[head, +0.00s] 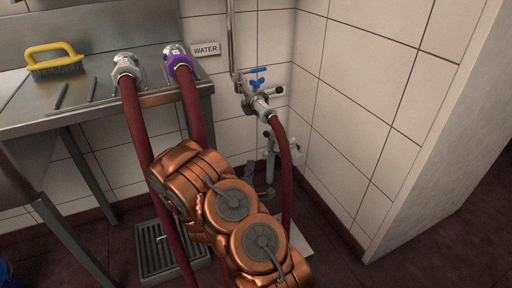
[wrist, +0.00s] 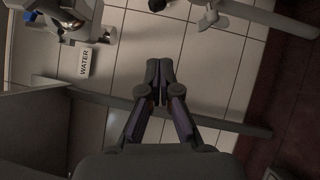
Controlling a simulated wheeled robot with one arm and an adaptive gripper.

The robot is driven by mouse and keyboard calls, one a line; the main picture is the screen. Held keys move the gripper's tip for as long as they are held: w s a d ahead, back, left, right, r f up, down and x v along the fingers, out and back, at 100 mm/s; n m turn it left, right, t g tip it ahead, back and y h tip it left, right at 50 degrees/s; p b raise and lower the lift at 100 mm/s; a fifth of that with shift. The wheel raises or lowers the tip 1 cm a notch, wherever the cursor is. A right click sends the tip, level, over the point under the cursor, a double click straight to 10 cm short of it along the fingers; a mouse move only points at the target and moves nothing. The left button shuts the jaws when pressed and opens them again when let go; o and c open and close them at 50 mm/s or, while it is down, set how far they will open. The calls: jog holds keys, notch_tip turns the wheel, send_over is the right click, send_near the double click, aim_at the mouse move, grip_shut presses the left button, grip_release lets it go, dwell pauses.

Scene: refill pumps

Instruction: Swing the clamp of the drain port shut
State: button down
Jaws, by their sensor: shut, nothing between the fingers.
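A small metal port fitting (head: 268,148) shows low on the wall near the corner, below the blue-handled valve. It may be the drain port, but no label on it can be read. Its clamp is too small and too covered to tell open from shut. In the wrist view, my gripper (wrist: 159,72) is shut and empty, its fingertips together in front of white tiles. A metal fitting (wrist: 208,16) shows at the top of that view, apart from the fingertips. In the head view, my copper arm covers most of my gripper.
A valve with blue handles (head: 257,82) carries a red hose (head: 287,170). Two more red hoses hang from the steel bench (head: 105,115), which holds a yellow brush (head: 54,58). A WATER sign (head: 206,49) is on the wall. A floor grate (head: 160,262) lies below.

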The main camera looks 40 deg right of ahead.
aim_at(271, 143)
jog(key=w+d+r+b, duration=0.1)
jog(key=w+d+b, duration=0.1)
jog(key=d, duration=0.3)
jog(key=w+d+r+n+b, duration=0.1)
jog(key=w+d+b, duration=0.2)
jog(key=d, duration=0.3)
jog(key=shift+w+d+r+t+h, duration=0.15)
jog(key=shift+w+r+t+h, duration=0.15)
jog(key=shift+w+r+t, duration=0.15)
jog(key=shift+w, duration=0.1)
dwell(0.5)
